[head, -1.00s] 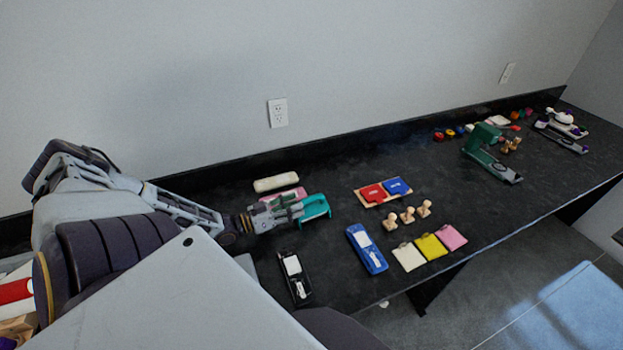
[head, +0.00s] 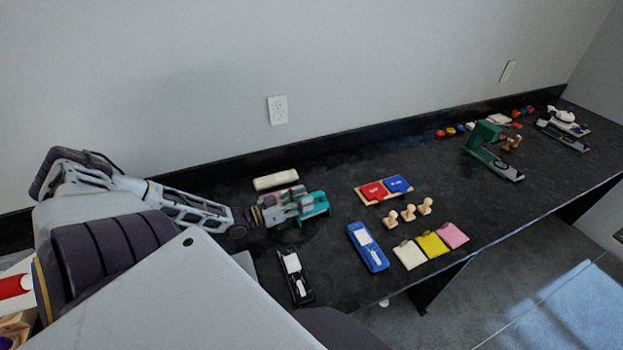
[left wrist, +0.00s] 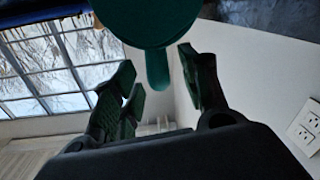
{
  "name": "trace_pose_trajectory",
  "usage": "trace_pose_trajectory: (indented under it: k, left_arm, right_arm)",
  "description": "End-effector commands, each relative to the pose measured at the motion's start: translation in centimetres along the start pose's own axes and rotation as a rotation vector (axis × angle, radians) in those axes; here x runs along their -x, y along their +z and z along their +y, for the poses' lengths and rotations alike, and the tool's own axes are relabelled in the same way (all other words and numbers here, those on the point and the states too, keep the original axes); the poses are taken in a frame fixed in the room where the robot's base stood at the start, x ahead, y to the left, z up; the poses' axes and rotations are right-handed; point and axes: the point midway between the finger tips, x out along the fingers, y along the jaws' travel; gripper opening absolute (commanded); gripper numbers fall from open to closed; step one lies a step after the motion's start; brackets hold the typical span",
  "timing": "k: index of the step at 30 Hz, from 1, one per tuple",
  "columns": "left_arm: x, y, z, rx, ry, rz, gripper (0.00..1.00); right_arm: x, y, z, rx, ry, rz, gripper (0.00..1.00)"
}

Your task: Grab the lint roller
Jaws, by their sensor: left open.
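A teal object with a handle-like frame (head: 316,203), which looks like the lint roller, lies on the black counter below the wall outlet. My left gripper (head: 296,206) is open beside it, its fingers overlapping the object's left part in the head view. In the left wrist view the teal object (left wrist: 152,20) fills the top middle as a round end, and a narrow teal part hangs between the open fingers of the left gripper (left wrist: 162,85). I cannot tell whether the fingers touch it. My right gripper is not in view.
A white rounded bar (head: 275,180) lies just behind the gripper. A black case (head: 295,277) and a blue case (head: 367,247) lie in front. Red and blue pads (head: 384,190), wooden stamps (head: 407,215) and coloured packets (head: 432,244) lie to the right.

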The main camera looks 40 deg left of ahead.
Motion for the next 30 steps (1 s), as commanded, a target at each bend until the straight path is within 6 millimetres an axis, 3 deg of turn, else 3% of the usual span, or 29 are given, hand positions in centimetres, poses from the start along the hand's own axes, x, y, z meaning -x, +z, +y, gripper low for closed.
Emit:
trace_pose_trajectory:
  k: [13, 30]
  left_arm:
    - [-3.0, 0.1, 0.0, 0.0, 0.0, 0.001, 0.44]
    - [-3.3, 0.0, 0.0, 0.0, 0.0, 0.0, 0.44]
  right_arm:
    - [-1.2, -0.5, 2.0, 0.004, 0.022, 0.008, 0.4]
    - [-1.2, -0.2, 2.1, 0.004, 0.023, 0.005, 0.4]
